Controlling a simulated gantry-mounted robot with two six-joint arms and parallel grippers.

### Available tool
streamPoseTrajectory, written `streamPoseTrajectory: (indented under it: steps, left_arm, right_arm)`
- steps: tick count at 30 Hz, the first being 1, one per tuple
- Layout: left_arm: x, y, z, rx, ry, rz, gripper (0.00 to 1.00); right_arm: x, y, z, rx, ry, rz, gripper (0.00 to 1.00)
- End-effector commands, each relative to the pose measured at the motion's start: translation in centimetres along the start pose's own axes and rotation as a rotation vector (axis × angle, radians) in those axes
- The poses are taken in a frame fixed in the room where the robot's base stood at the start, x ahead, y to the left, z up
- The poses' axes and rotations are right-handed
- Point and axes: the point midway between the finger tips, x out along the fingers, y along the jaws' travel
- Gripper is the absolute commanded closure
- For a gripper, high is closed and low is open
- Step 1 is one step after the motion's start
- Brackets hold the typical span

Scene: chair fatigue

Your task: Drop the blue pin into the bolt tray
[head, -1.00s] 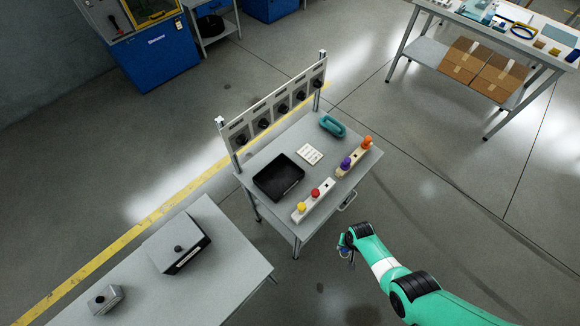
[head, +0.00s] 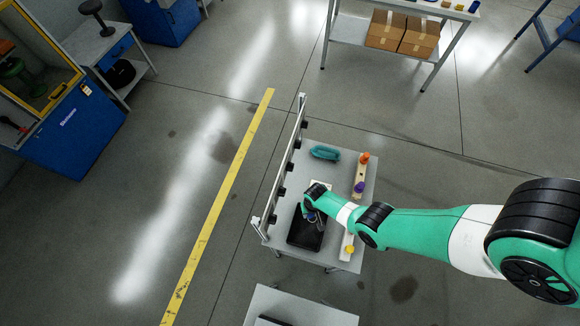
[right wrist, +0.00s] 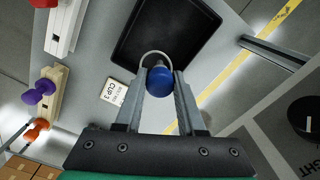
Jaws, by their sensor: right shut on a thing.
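The blue pin (right wrist: 160,78) is between the two fingers of my right gripper (right wrist: 160,85) in the right wrist view, with a pale ring arching just beyond it. The gripper is shut on it. The black bolt tray (right wrist: 185,25) lies beyond the fingertips in that view. In the head view my right gripper (head: 311,216) is over the far end of the tray (head: 305,238) and hides part of it. The height of the pin above the tray is hard to tell. My left gripper is not in view.
The cart carries a teal handle-like thing (head: 325,153), an orange knob (head: 364,158), a purple knob (head: 359,187), a yellow knob (head: 350,249) and a white card marked CUP (right wrist: 115,92). An upright rack (head: 283,165) lines the cart's left edge.

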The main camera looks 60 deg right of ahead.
Motion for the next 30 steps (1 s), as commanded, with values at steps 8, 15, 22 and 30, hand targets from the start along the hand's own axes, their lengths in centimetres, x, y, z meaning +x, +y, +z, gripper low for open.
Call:
streamPoseTrajectory:
  steps: [8, 15, 22, 30]
  left_arm:
    - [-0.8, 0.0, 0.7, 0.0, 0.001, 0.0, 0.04]
    - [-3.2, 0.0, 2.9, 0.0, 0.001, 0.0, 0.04]
    - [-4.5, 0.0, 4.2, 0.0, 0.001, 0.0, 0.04]
    - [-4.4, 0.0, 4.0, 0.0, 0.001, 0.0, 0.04]
  right_arm:
    - [1.0, 0.1, 0.1, 0.0, -0.001, 0.001, 1.0]
    - [4.3, 0.0, 0.0, 0.0, -0.001, 0.001, 1.0]
    - [6.2, 0.0, 0.0, 0.0, 0.0, 0.0, 1.0]
    - [6.0, 0.0, 0.0, 0.0, 0.0, 0.0, 0.58]
